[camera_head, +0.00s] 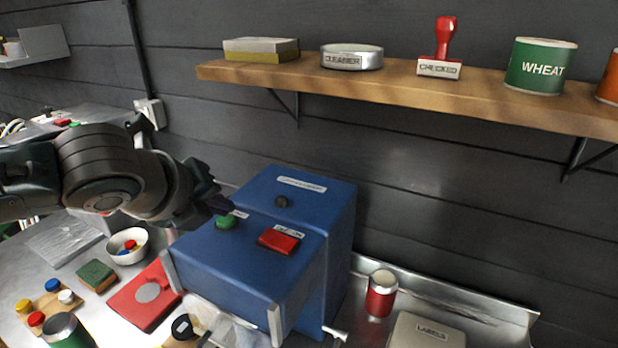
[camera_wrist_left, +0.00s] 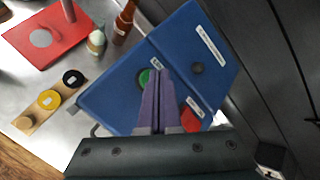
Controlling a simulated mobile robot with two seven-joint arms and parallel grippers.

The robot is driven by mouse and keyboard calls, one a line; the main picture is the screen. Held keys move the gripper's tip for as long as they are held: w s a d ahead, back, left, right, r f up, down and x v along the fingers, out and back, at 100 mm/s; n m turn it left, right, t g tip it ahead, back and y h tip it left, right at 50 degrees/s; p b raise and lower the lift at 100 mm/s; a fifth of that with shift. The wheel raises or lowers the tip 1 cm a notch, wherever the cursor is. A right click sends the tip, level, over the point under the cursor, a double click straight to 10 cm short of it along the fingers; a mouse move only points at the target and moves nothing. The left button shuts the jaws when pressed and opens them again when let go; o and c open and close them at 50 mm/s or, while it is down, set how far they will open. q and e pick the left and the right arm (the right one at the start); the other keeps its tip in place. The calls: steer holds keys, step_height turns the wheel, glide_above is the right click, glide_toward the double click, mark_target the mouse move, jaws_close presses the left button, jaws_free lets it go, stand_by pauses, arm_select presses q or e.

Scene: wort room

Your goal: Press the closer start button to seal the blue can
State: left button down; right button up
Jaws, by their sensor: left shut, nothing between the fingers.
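The blue closer machine (camera_head: 262,262) stands on the steel bench, with a green button (camera_head: 227,222) and a red button (camera_head: 279,240) on its top. My left gripper (camera_head: 218,203) is shut and empty, its fingertips just above and beside the green button. In the left wrist view the purple fingers (camera_wrist_left: 157,78) point at the machine (camera_wrist_left: 115,98) and partly cover the green button (camera_wrist_left: 144,78); the red button (camera_wrist_left: 193,115) is right of them. I cannot tell whether the tips touch the green button. I see no blue can. My right gripper is not in view.
A red can (camera_head: 381,293) and a box marked LABELS (camera_head: 425,332) stand right of the machine. A red board (camera_head: 146,296), a sponge (camera_head: 96,276) and a white bowl (camera_head: 128,246) lie left. A wooden shelf (camera_head: 400,88) runs along the wall above.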

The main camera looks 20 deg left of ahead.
mark_target(224, 224)
arm_select(q)
steer(key=shift+f, duration=0.4)
steer(key=shift+r, duration=0.15)
stand_by(0.4)
steer(key=shift+r+p, duration=0.65)
steer(key=shift+p, duration=0.1)
step_height(224, 224, up, 5)
steer(key=p, duration=0.5)
steer(key=shift+r+p, duration=0.1)
steer(key=shift+p, duration=0.25)
